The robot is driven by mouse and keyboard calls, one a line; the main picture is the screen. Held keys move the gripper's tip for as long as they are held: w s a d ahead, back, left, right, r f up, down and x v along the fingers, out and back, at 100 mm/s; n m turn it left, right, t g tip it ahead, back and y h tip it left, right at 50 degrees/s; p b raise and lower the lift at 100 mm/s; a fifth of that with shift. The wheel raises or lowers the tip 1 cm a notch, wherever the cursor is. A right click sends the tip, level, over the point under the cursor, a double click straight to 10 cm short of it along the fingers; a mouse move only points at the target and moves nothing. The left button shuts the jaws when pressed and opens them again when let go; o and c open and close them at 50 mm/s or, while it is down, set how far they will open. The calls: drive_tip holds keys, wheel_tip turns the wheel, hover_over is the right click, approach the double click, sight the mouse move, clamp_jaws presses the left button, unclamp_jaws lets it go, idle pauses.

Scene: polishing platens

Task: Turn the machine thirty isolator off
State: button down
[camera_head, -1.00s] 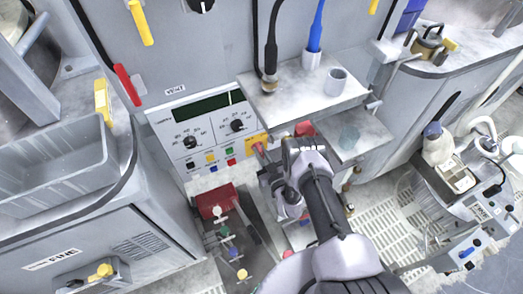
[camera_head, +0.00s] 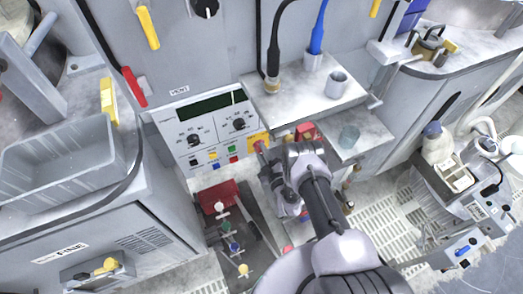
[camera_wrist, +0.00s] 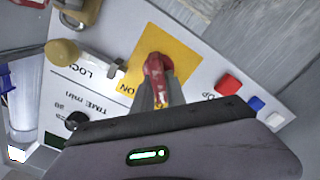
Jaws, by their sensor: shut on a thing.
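A red isolator handle (camera_wrist: 154,66) sits on a yellow plate (camera_wrist: 181,59) at the corner of a white control panel (camera_wrist: 112,48). In the wrist view, the letters "ON" show upside down beside the handle. My gripper (camera_wrist: 157,94) is shut on the handle, and its fingers hide part of it. In the head view, my gripper (camera_head: 262,153) is at the yellow plate (camera_head: 257,140), at the lower right of the panel (camera_head: 172,119) with a dark display and two dials. The exact angle of the handle is hard to tell.
A white shelf (camera_head: 300,96) with a cup (camera_head: 337,83) juts out just above my gripper. A yellow knob (camera_wrist: 63,53) and red button (camera_wrist: 228,85) flank the plate. A grey tray (camera_head: 60,160) stands left.

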drive_tip(key=shift+f, duration=0.1)
idle(0.4)
drive_tip(key=c, duration=1.4)
unclamp_jaws()
drive_tip(key=shift+o, duration=0.2)
drive_tip(key=shift+s+d, duration=0.1)
drive_tip(key=shift+s, duration=0.05)
drive_tip(key=p+v, duration=0.4)
drive_tip(key=v, duration=1.3)
drive_tip(key=shift+s, duration=0.1)
